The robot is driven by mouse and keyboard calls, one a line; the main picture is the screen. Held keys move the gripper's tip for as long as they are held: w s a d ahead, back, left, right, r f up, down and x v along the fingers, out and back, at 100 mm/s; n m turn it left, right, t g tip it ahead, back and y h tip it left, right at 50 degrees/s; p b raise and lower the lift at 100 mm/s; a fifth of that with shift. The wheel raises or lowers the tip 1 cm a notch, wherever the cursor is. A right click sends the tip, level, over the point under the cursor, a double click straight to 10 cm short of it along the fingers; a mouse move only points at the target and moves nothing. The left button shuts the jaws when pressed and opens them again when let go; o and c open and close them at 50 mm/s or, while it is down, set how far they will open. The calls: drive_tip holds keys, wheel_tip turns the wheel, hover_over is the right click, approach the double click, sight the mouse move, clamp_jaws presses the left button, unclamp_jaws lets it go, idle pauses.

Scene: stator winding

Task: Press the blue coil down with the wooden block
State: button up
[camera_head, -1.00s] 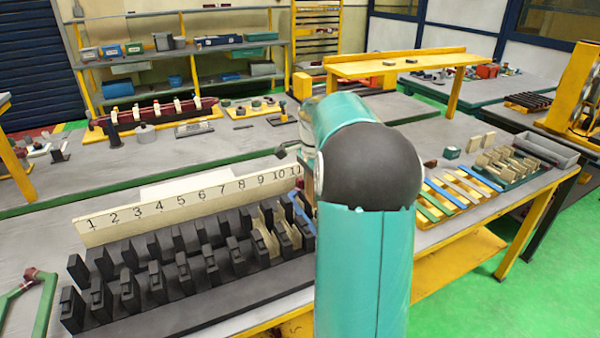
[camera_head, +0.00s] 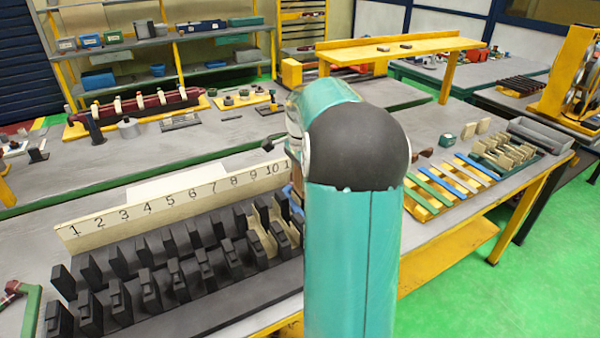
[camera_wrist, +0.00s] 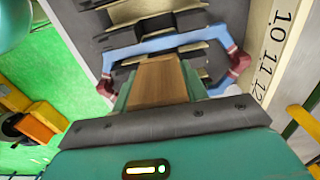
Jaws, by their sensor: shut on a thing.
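The wooden block (camera_wrist: 160,84) is held between the fingers of my gripper (camera_wrist: 158,92) in the wrist view. The blue coil (camera_wrist: 165,44) lies across the dark stator slots near the 10, 11 and 12 marks. It has dark red ends, the right one at the number board side. The block's end overlaps the coil's middle in this view; I cannot tell whether they touch.
The black slotted stator (camera_head: 200,308) runs left of my arm, with a numbered board (camera_head: 150,205) behind it. A rack of coloured strips (camera_head: 455,190) and a tray of pale blocks (camera_head: 505,155) are on the right. A raised yellow shelf (camera_head: 400,48) stands behind.

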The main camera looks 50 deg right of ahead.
drive_tip(key=shift+w+f, duration=0.15)
drive_tip(key=shift+f, duration=3.5)
drive_tip(key=shift+f, duration=0.65)
drive_tip(key=shift+r, duration=0.1)
drive_tip(key=shift+r, duration=5.75)
